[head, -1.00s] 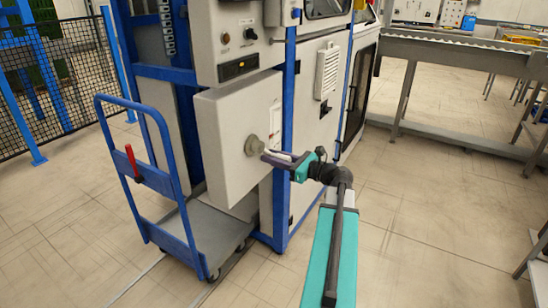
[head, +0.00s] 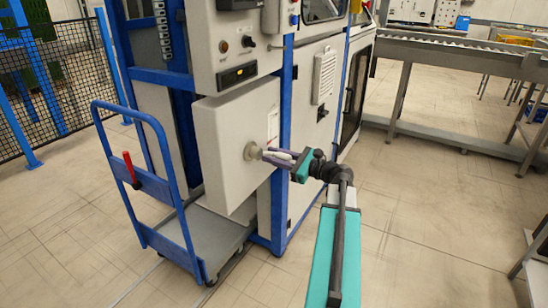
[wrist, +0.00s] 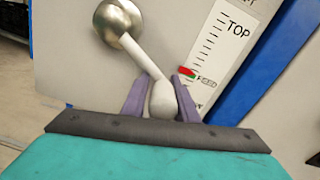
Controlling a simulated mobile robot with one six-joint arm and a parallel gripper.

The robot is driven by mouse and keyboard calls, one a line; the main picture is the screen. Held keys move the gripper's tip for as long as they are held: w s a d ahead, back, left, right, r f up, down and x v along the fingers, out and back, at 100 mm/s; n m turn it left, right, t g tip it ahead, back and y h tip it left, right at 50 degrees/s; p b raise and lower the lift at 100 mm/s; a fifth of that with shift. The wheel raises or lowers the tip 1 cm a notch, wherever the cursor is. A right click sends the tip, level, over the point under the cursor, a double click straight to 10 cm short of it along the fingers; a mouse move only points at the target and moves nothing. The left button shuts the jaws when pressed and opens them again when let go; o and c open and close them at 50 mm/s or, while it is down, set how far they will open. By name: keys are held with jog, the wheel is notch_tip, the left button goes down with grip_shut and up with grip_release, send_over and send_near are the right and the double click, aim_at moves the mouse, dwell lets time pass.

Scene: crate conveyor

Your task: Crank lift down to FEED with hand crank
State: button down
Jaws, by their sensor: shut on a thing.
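The hand crank has a round metal hub (wrist: 118,22) on the grey cabinet face. Its arm slants down and right to a pale handle (wrist: 163,100) in the wrist view. My gripper (wrist: 163,88) is shut on this handle, a purple finger on each side. In the head view my gripper (head: 277,157) is just right of the hub (head: 252,151). A white scale (wrist: 222,50) has TOP near its upper part and FEED lower down. A red pointer (wrist: 187,71) is beside the green FEED mark, at it or slightly above; I cannot tell which.
A blue-framed trolley (head: 187,240) stands left of the crank box (head: 225,125). A blue post (head: 283,190) rises right behind my gripper. A roller conveyor (head: 450,55) is at the back right.

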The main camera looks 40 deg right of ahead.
jog(key=shift+w+d+r+p, duration=0.15)
jog(key=shift+d+r+p, duration=0.45)
jog(key=shift+r+p, duration=0.3)
jog(key=c, duration=1.5)
grip_release()
jog(key=shift+a, duration=0.1)
jog(key=shift+f, duration=0.1)
jog(key=shift+a, duration=0.1)
jog(key=shift+s, duration=0.25)
jog(key=p+v, duration=0.2)
jog(key=v, duration=1.1)
jog(key=shift+s, duration=0.15)
